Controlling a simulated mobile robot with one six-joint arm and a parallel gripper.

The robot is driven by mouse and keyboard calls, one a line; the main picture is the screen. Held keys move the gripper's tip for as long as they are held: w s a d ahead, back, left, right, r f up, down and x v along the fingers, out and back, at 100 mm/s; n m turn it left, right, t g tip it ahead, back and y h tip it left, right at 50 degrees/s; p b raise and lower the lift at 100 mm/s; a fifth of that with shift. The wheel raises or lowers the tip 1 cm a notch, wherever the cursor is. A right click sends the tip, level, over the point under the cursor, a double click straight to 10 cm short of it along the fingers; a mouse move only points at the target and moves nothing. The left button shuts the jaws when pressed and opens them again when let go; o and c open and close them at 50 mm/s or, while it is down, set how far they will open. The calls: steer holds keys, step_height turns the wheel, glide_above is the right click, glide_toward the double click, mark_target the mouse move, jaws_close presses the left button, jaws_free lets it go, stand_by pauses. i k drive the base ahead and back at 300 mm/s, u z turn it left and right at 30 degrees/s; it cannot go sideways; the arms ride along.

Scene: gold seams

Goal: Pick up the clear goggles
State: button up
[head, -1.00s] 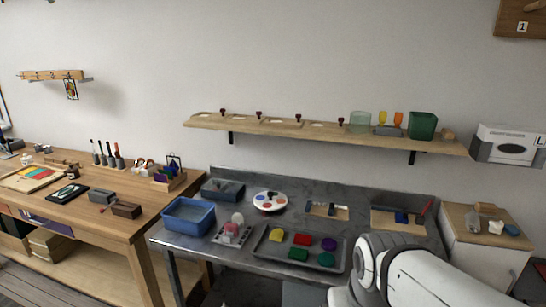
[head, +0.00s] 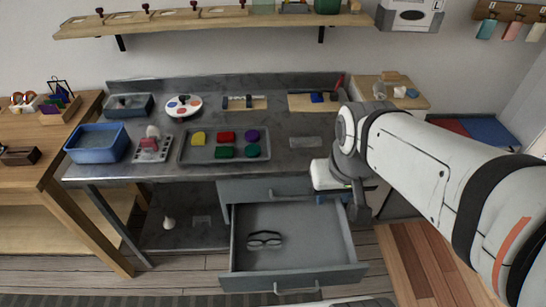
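A pair of goggles (head: 264,240) with dark rims and clear-looking lenses lies in the left part of an open grey drawer (head: 318,264) under the metal workbench. My gripper (head: 360,208) is partly in view at the end of my white arm, by the bench's front edge. It is above and to the right of the goggles in the picture, apart from them. Its fingers are too small and hidden to tell whether they are open or shut.
The metal bench (head: 296,165) holds a tray (head: 182,157) of coloured blocks, a blue bin (head: 92,157) and a paint palette (head: 183,116). The drawer's front handle (head: 296,291) sticks out low. Otherwise the drawer floor looks clear.

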mark_target(274, 244)
steer(key=z, duration=3)
steer(key=k, duration=2.35)
steer(key=u, duration=1.55)
steer(key=i, duration=1)
steer(key=u, duration=0.15)
